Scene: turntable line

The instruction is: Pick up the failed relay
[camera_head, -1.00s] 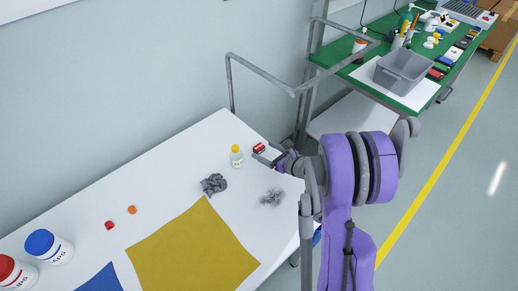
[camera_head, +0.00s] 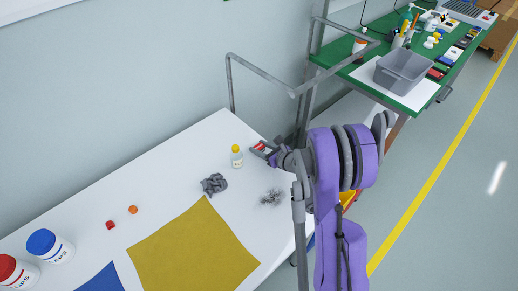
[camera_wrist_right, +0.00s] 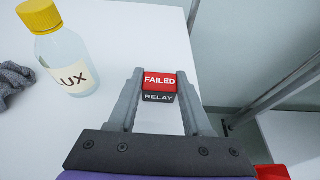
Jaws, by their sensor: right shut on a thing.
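The failed relay (camera_wrist_right: 159,80) is a small block with a red top marked FAILED and a dark side marked RELAY. In the right wrist view it sits between the two grey fingers of my right gripper (camera_wrist_right: 160,88), which is shut on it. In the head view the relay (camera_head: 259,147) shows as a small red spot at my right gripper (camera_head: 262,151), near the far right corner of the white table (camera_head: 110,195). I cannot tell whether it is lifted off the table. My left gripper is not in view.
A yellow-capped bottle (camera_head: 237,157) stands close left of the relay. A grey crumpled cloth (camera_head: 214,184) and a tangle of wire (camera_head: 271,197) lie nearer. A yellow mat (camera_head: 190,250) covers the front. A metal rail (camera_head: 262,77) stands behind the table's far end.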

